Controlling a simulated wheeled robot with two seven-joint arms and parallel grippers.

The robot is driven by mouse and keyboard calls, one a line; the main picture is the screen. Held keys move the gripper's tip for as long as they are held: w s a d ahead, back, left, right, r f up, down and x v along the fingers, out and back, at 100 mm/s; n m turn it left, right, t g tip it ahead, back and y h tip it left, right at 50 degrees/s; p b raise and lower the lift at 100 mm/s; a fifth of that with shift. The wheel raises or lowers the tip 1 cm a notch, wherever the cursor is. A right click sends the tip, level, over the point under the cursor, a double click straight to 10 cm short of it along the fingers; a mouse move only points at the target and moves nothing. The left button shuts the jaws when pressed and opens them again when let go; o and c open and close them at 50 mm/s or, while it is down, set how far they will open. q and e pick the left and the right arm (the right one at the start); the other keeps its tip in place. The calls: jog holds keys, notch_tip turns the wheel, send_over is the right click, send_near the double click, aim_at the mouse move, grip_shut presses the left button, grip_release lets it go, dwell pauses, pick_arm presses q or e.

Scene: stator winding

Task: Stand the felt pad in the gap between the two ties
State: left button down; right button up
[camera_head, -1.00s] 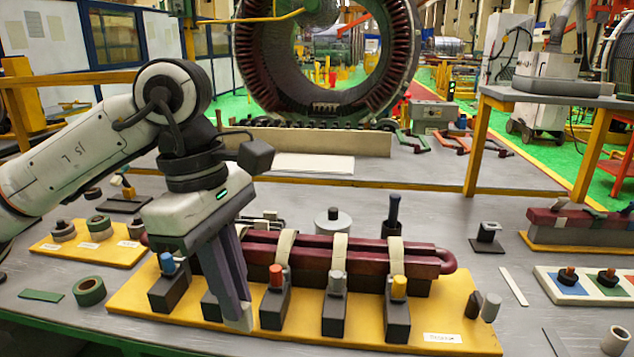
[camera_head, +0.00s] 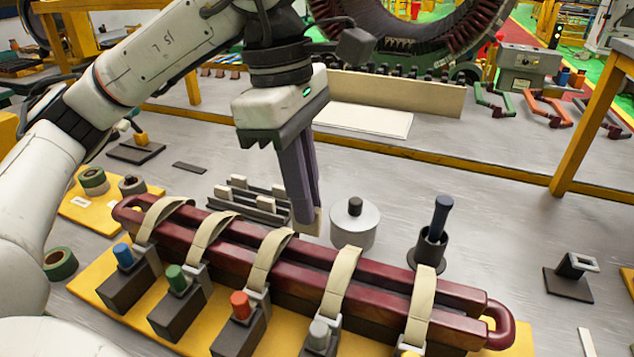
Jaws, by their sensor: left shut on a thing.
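My left gripper (camera_head: 304,212) points down behind the dark red coil (camera_head: 305,252), shut on a small pale beige piece, likely the felt pad (camera_head: 313,224). Only a little of it shows at the fingertips, and it appears apart from the coil. Cream ties wrap the coil: one at the left (camera_head: 160,218), a second (camera_head: 208,238), a third (camera_head: 268,260), a fourth (camera_head: 339,283) and one at the right (camera_head: 422,305). In the picture the fingertips are between the third and fourth ties. My right gripper is not in view.
The coil sits on a yellow board (camera_head: 190,335) with dark clamp blocks topped by blue (camera_head: 123,254), green (camera_head: 176,277) and red (camera_head: 240,304) knobs. Behind it stand a dark rack with pale pieces (camera_head: 238,191), a white spool (camera_head: 355,226) and a dark cup holding a blue-handled tool (camera_head: 434,238).

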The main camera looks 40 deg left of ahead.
aim_at(307, 232)
pick_arm(q)
jog(key=shift+s+f, duration=0.15)
jog(key=shift+f, duration=0.05)
jog(key=shift+f+b, duration=1.05)
jog(key=shift+f, duration=0.2)
jog(key=shift+f+b, duration=0.75)
jog(key=shift+f, duration=0.25)
jog(key=shift+f+b, duration=0.7)
jog(key=shift+f, duration=0.1)
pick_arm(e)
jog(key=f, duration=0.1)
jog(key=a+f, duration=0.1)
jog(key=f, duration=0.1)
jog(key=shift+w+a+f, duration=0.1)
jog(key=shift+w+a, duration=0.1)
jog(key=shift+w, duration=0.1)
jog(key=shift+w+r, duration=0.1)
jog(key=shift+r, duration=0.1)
pick_arm(q)
jog(key=c, duration=1.7)
grip_release()
jog(key=shift+c, duration=0.2)
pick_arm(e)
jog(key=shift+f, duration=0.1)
